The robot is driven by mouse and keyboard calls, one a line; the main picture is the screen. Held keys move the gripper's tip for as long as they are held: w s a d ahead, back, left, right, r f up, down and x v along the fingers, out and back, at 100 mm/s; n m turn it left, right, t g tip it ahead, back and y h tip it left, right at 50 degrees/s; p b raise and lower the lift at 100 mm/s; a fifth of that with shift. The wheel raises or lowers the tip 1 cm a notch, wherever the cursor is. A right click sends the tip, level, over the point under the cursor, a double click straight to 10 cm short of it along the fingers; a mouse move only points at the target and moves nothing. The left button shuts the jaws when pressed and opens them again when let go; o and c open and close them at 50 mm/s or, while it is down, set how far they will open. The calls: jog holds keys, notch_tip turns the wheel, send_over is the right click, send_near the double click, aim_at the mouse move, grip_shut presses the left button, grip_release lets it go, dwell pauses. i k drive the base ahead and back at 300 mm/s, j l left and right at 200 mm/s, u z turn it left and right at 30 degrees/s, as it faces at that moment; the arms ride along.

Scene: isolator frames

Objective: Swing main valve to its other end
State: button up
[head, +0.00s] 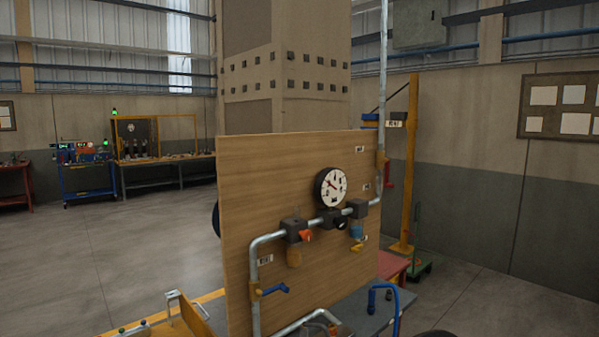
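A plywood panel (290,180) stands upright on a grey bench and carries a metal pipe run. A blue lever (275,289) sticks out to the right from a valve on the left vertical pipe (254,265). A red lever (389,172) hangs down beside the right vertical pipe. An orange-red knob (305,236) and a blue part (356,230) sit on dark blocks along the horizontal pipe. The small white labels are too small to read surely, so I cannot tell which handle is the main valve. My gripper is not in view.
A round white gauge (331,186) sits above the horizontal pipe. A blue bent pipe (384,292) rises at the bench's front right. A yellow post (408,170) stands behind the panel on the right. Open floor (130,240) lies to the left.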

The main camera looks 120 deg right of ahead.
aim_at(387, 185)
jog(key=z, duration=4.45)
jog(key=i+z, duration=0.15)
jog(key=i+l, duration=0.05)
